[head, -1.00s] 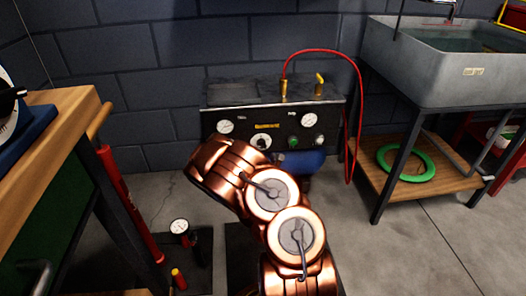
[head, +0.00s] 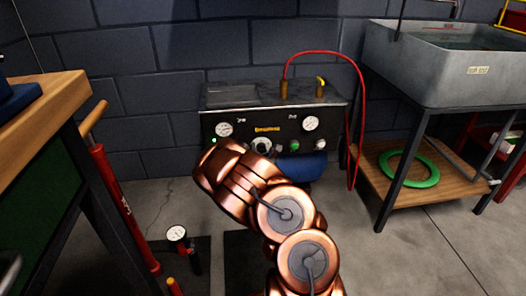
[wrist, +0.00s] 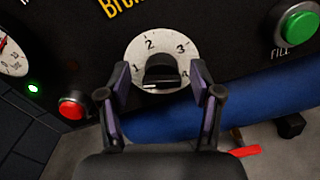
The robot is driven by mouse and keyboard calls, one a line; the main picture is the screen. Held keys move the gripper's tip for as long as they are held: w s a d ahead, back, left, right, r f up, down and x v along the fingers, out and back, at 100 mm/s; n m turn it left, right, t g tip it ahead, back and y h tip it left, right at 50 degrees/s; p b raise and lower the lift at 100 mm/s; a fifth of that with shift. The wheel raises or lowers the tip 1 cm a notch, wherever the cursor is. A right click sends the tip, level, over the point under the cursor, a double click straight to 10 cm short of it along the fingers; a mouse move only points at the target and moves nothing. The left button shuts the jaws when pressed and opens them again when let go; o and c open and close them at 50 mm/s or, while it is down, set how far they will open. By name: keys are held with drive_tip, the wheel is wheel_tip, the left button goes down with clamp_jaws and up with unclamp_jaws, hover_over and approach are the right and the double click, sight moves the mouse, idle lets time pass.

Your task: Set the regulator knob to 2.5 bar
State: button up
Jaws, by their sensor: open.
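My gripper (wrist: 160,80) is open in the wrist view, with one finger on each side of the knob. I cannot tell whether the fingers touch it. A pale strip shows along the knob's lower edge; I cannot tell the setting from it. In the head view the dial (head: 261,141) shows on the front of the black compressor panel (head: 248,120), just above my copper arm, which hides my gripper.
A red button (wrist: 72,106) is left of the dial and a green FILL button (wrist: 298,26) is right. A blue tank (wrist: 220,100) lies below. Pressure gauges (head: 224,129) (head: 311,123) flank the panel. A red hose (head: 358,110) hangs at right; a workbench (head: 50,105) stands left.

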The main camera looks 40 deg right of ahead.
drive_tip(key=c, duration=1.2)
drive_tip(key=shift+o, duration=0.2)
drive_tip(key=shift+m, duration=0.4)
drive_tip(key=m+p, duration=0.1)
drive_tip(key=m, duration=0.3)
drive_tip(key=shift+r+m, duration=0.1)
drive_tip(key=shift+m, duration=0.2)
drive_tip(key=m+p, duration=0.2)
drive_tip(key=m, duration=0.2)
drive_tip(key=shift+m, duration=0.3)
drive_tip(key=m+p, duration=0.3)
drive_tip(key=m, duration=0.2)
drive_tip(key=shift+w+m+p, duration=0.15)
drive_tip(key=shift+m+p, duration=1.35)
drive_tip(key=shift+m, duration=0.6)
